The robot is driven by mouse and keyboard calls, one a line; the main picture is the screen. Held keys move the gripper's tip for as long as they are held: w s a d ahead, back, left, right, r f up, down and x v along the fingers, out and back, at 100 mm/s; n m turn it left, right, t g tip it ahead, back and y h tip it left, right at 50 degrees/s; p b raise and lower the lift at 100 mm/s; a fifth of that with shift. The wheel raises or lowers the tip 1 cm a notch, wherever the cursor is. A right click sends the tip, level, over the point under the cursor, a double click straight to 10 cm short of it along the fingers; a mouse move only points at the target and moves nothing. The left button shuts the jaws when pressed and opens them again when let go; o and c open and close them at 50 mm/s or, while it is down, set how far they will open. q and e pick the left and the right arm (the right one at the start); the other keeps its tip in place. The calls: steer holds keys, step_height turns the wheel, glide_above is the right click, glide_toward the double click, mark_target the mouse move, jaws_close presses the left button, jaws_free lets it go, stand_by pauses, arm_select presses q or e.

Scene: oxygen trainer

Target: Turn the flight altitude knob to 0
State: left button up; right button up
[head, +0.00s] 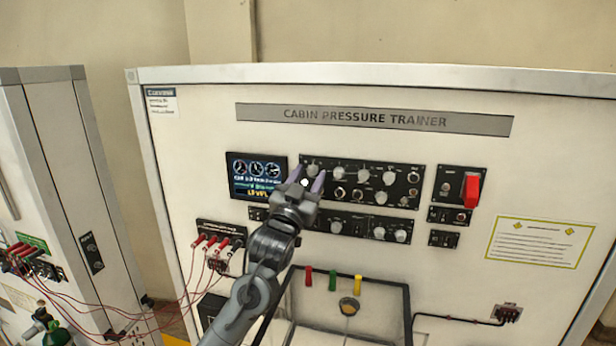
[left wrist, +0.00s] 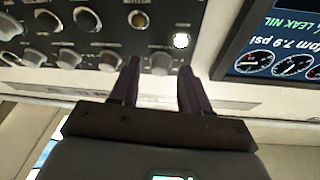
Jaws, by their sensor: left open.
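The black control panel (head: 388,176) on the cabin pressure trainer carries several grey knobs. Their labels are too small to read, so I cannot tell which one is marked flight altitude. My left gripper (head: 308,177) is open and empty at the panel's upper left corner. A grey knob (head: 312,169) at that corner is close to its fingertips. In the left wrist view, upside down, this knob (left wrist: 161,62) appears between the two fingertips (left wrist: 162,70). I cannot tell whether the fingers are around it or still in front of it. My right gripper is not in view.
A blue display (head: 256,172) is left of the panel. A red switch cover (head: 472,190) is to its right. A lower row of knobs (head: 379,232) lies beneath. Red cables (head: 190,290) hang at lower left. A framed tray (head: 403,300) juts out below.

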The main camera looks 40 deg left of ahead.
arm_select(q)
steer(key=shift+c, duration=0.2)
jaws_close()
